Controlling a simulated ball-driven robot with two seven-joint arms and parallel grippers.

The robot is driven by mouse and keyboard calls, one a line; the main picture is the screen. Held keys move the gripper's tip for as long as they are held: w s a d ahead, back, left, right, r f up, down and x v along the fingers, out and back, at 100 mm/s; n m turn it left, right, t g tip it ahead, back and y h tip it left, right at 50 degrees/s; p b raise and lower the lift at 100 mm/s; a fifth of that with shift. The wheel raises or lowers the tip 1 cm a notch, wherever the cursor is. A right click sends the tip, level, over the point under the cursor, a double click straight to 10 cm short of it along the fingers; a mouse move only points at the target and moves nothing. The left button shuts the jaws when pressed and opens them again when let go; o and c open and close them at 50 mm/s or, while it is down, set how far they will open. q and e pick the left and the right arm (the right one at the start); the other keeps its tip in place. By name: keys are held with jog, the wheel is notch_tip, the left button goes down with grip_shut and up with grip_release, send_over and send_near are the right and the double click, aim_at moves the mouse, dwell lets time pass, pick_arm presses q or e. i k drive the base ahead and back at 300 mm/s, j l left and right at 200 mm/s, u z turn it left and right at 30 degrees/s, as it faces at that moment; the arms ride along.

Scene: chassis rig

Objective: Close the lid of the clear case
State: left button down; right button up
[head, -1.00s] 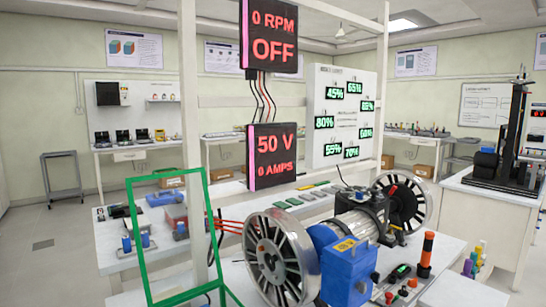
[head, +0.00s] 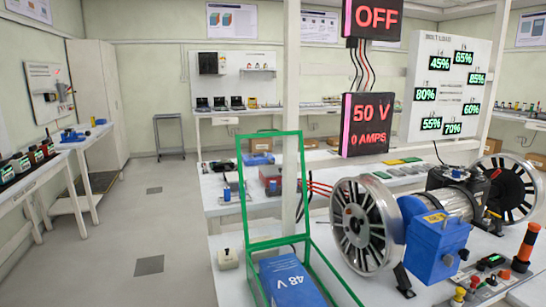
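The clear case shows as a green-edged box (head: 335,273) at the bottom middle of the head view, on the near part of the white table. Its lid (head: 241,190) is a green-edged clear panel standing upright from the back edge, so the case is open. A blue block marked 48 V (head: 290,283) sits inside the case. The front of the case is cut off by the bottom of the picture. Neither of my grippers is in view.
A large spoked wheel (head: 366,225) and a blue motor unit (head: 437,245) stand just right of the case. A white post (head: 291,170) rises behind the lid. A small cream box with a knob (head: 228,259) sits left of the case. Open floor lies further left.

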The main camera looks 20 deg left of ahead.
aim_at(248, 246)
jog(key=k+z, duration=0.15)
jog(key=z, duration=0.25)
jog(key=k+z, duration=0.15)
jog(key=z, duration=0.25)
jog(key=k+l+z, duration=0.1)
jog(key=z, duration=0.3)
jog(key=j+z, duration=0.35)
jog(key=j, duration=0.2)
jog(key=j+z, duration=0.4)
jog(key=j, duration=0.15)
jog(key=k+j+z, duration=0.2)
jog(key=j+z, duration=0.15)
jog(key=j, duration=0.15)
